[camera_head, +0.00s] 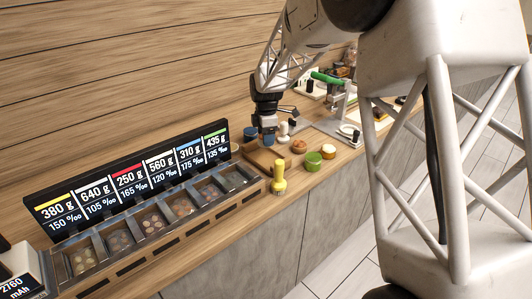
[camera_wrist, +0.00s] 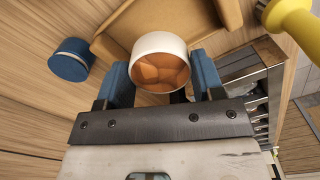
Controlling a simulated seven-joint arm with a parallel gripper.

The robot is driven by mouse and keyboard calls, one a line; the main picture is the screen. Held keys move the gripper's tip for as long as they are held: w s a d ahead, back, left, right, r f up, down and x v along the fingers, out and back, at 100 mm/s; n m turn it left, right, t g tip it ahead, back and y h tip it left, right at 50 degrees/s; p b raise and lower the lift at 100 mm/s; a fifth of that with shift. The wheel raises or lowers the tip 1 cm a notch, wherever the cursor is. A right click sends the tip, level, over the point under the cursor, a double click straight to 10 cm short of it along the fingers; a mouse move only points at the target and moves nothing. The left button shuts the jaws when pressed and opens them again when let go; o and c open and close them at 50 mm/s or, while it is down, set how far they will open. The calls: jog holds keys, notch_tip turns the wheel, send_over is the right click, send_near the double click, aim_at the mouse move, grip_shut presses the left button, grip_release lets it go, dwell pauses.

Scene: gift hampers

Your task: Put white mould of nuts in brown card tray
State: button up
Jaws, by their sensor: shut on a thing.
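The white mould of nuts (camera_wrist: 160,41) is a round white cup with brown contents, seen from above in the wrist view. My gripper (camera_wrist: 161,78) is shut on it, with one blue finger on each side. In the head view my gripper (camera_head: 268,131) is over the counter, near the brown card tray (camera_head: 258,158). The tray also shows in the wrist view (camera_wrist: 204,13), behind the mould, which overlaps its near edge in the picture. The mould looks held above the tray's level, but the exact gap cannot be told. In the head view the mould is hardly visible at the gripper.
A blue round mould (camera_wrist: 71,60) stands left of the tray in the wrist view. A yellow pestle-shaped object (camera_head: 279,176) stands by the tray. A row of bins (camera_head: 150,222) with signs lies left.

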aim_at(266, 159)
jog(key=shift+f, duration=1.45)
jog(key=shift+f, duration=0.1)
jog(key=shift+f, duration=1.8)
jog(key=shift+f, duration=0.1)
jog(key=o, duration=0.9)
jog(key=shift+o, duration=0.2)
notch_tip(266, 159, up, 12)
jog(key=shift+r, duration=0.15)
